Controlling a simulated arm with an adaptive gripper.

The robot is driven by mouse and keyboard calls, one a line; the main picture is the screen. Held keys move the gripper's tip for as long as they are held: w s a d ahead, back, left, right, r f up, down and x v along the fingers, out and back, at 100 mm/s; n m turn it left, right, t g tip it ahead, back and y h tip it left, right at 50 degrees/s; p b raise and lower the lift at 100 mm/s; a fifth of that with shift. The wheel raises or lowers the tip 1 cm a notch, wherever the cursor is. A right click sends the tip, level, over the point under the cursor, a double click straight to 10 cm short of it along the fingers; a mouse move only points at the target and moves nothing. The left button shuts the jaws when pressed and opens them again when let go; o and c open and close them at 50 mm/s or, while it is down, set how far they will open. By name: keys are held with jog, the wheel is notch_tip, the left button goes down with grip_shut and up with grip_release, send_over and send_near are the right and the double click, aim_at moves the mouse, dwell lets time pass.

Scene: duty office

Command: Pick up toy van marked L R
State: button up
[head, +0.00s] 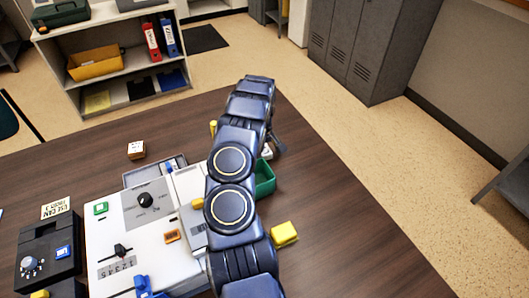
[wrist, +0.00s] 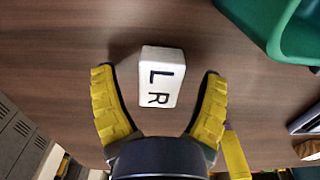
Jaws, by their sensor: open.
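A white block-like toy marked "L R" (wrist: 162,78) lies on the brown table in the wrist view; its shape reads as a plain box, and I cannot make out wheels. My gripper (wrist: 160,82) is open, with its yellow ridged fingers on either side of the toy and a gap showing on both sides. In the head view my gripper (head: 277,143) is at the far side of the table, mostly hidden behind my arm. A bit of white (head: 267,151) shows beside it, probably the same toy.
A green bin (head: 265,178) stands close to the toy; it also shows in the wrist view (wrist: 285,38). A yellow block (head: 284,233) lies right of my arm. A white control panel (head: 130,222) and a small marked block (head: 136,150) are on the left. The table's right side is clear.

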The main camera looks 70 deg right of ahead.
jog(key=c, duration=1.2)
